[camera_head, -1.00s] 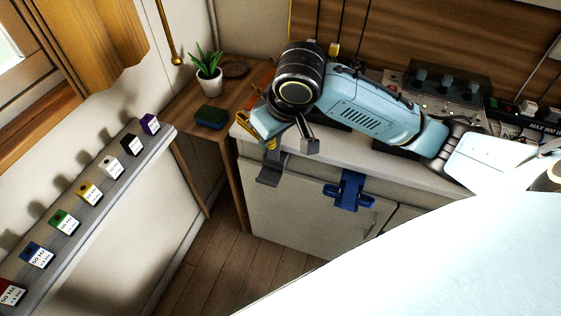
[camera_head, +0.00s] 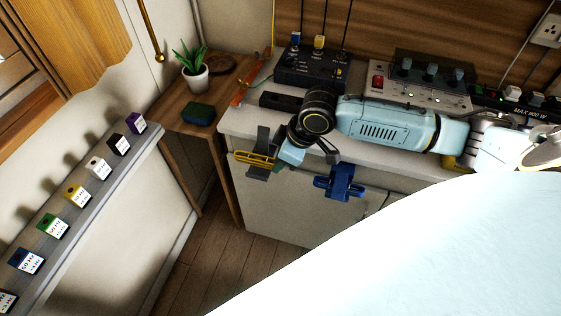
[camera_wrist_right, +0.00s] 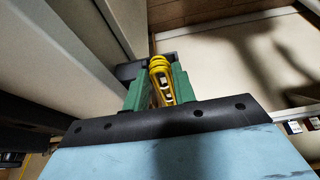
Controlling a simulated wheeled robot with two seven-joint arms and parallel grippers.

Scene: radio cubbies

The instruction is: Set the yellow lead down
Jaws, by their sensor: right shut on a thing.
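The yellow lead (camera_head: 255,159) is a coiled bundle in the jaws of my right gripper (camera_head: 261,157). The gripper points left and is in front of the left end of the counter in the head view. In the right wrist view the lead (camera_wrist_right: 161,80) shows as stacked yellow loops between the green fingers of the gripper (camera_wrist_right: 158,88), which is shut on it. Dark finger parts hide some of the lead in the head view. My left gripper is not in view.
A blue clamp-like thing (camera_head: 340,182) hangs on the cabinet front. A black box (camera_head: 310,66) and a grey panel (camera_head: 417,82) stand on the counter (camera_head: 236,121). A wooden side table (camera_head: 173,122) holds a plant (camera_head: 194,73) and a dark green block (camera_head: 199,114). Coloured labelled blocks line the left shelf (camera_head: 106,184).

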